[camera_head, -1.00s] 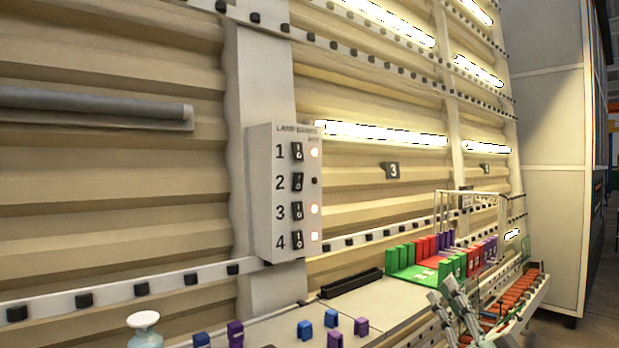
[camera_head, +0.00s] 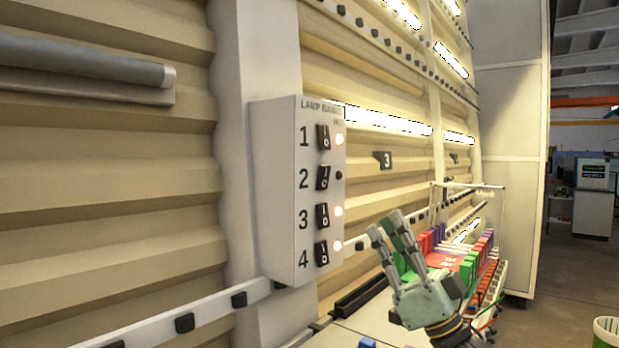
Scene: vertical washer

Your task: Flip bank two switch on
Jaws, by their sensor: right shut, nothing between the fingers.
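The white lamp bank box (camera_head: 277,190) is mounted on a pale post, with switches numbered one to four down its right side. The bank two switch (camera_head: 323,178) is a black rocker beside the number 2, and the small indicator (camera_head: 339,175) next to it is dark. The indicators beside switches 1, 3 and 4 glow. My right gripper (camera_head: 386,226) is raised in front of the shelf, to the right of and lower than the bank two switch, apart from the box. It is shut and empty, fingers pointing up. My left gripper is not in view.
A black tray (camera_head: 360,297) lies on the pale bench (camera_head: 375,318) below the box. Green, red and purple blocks (camera_head: 467,262) stand in a rack behind my right gripper. A white rail (camera_head: 200,318) runs along the wall. Space between gripper and switch looks clear.

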